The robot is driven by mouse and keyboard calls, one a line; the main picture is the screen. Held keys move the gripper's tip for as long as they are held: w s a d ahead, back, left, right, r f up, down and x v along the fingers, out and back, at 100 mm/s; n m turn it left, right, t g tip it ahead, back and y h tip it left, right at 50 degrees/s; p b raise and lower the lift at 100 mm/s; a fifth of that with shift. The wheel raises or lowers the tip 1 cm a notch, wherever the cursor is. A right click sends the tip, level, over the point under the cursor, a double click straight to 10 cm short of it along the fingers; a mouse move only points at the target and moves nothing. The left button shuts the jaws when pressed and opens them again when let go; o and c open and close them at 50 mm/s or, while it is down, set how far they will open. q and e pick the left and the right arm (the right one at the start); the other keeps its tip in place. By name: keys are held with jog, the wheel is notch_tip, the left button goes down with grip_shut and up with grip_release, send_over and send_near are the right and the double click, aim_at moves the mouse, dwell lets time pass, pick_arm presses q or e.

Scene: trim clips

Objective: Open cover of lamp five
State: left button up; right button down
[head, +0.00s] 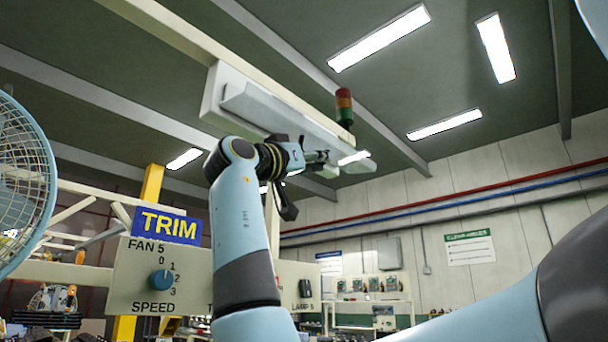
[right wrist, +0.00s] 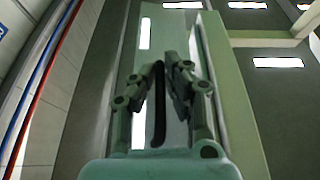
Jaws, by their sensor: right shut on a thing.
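Lamp five's pale housing (head: 213,100) hangs overhead in the head view, with a long light-grey cover (head: 275,112) along its lower front. My right gripper (head: 322,157) is up at the cover's lower edge, near its right end. In the right wrist view the two fingers (right wrist: 167,80) are close together in front of the pale cover (right wrist: 145,70), with a dark curved strip (right wrist: 158,110) between them. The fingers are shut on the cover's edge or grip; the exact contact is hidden. My left gripper is not in view.
A TRIM panel (head: 190,285) with a fan speed knob (head: 162,280) and a partly hidden LAMP 5 label stands below. A blue fan (head: 22,185) is at the left edge. A red-green signal light (head: 344,107) hangs behind the lamp. Open air lies right of the gripper.

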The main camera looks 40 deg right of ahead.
jog(key=shift+s+r+n+t, duration=0.15)
jog(key=shift+n+t, duration=0.15)
jog(key=shift+n, duration=0.3)
jog(key=shift+s+r+n+t, duration=0.15)
jog(key=shift+n+t, duration=0.15)
jog(key=shift+n, duration=0.3)
jog(key=shift+s+r+n+t, duration=0.1)
jog(key=shift+r+n+t, duration=0.2)
jog(key=shift+n, duration=0.3)
jog(key=shift+s+r+n+t, duration=0.15)
jog(key=shift+n+t, duration=0.25)
jog(key=shift+n, duration=0.2)
jog(key=c, duration=1.4)
grip_release()
jog(key=shift+w, duration=0.1)
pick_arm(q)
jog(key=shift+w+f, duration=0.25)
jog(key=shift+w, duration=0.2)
pick_arm(e)
jog(key=v, duration=0.7)
jog(key=shift+a, duration=0.3)
